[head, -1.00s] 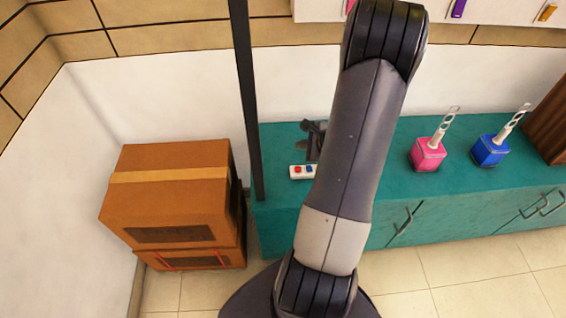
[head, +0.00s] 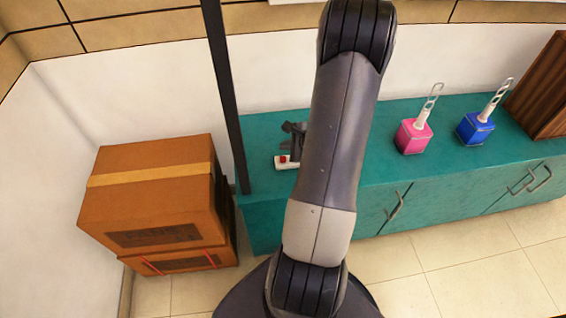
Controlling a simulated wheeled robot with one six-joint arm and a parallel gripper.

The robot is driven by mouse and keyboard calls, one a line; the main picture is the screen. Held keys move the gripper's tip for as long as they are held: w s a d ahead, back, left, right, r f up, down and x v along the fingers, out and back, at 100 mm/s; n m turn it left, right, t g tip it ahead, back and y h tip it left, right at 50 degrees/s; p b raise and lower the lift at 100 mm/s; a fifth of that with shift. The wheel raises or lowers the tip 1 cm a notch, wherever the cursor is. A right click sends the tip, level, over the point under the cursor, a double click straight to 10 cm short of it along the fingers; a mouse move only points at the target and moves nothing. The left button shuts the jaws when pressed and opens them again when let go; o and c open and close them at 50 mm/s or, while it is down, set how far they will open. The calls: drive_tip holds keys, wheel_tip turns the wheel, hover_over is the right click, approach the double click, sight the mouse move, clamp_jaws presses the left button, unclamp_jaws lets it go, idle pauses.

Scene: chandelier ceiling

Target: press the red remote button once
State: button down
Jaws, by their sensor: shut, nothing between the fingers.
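The white remote (head: 294,165) lies on the teal cabinet top, left of my forearm. Its red button (head: 283,159) shows at the left end. The blue button is not visible now, and my arm and gripper cover the right part of the remote. My gripper (head: 297,152) is the dark shape just behind and over the remote, partly hidden by my forearm. It is shut and empty. I cannot tell whether it touches the remote.
The teal cabinet (head: 370,165) carries a pink container (head: 412,137), a blue container (head: 475,130) and a brown wooden box (head: 545,95) to the right. Stacked cardboard boxes (head: 150,205) stand left. A dark upright post (head: 225,95) stands at the cabinet's left end.

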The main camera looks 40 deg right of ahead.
sight(286, 160)
drive_tip(key=shift+f+b, duration=1.3)
drive_tip(key=shift+f, duration=0.25)
idle(0.9)
drive_tip(key=shift+f+b, duration=0.4)
drive_tip(key=shift+b, duration=0.25)
drive_tip(key=shift+f+b, duration=0.5)
drive_tip(key=shift+b, duration=0.1)
idle(0.5)
drive_tip(key=shift+r, duration=0.15)
drive_tip(key=shift+r+p, duration=0.55)
drive_tip(key=shift+r, duration=0.25)
drive_tip(key=shift+r+p, duration=1.7)
drive_tip(key=shift+r, duration=0.8)
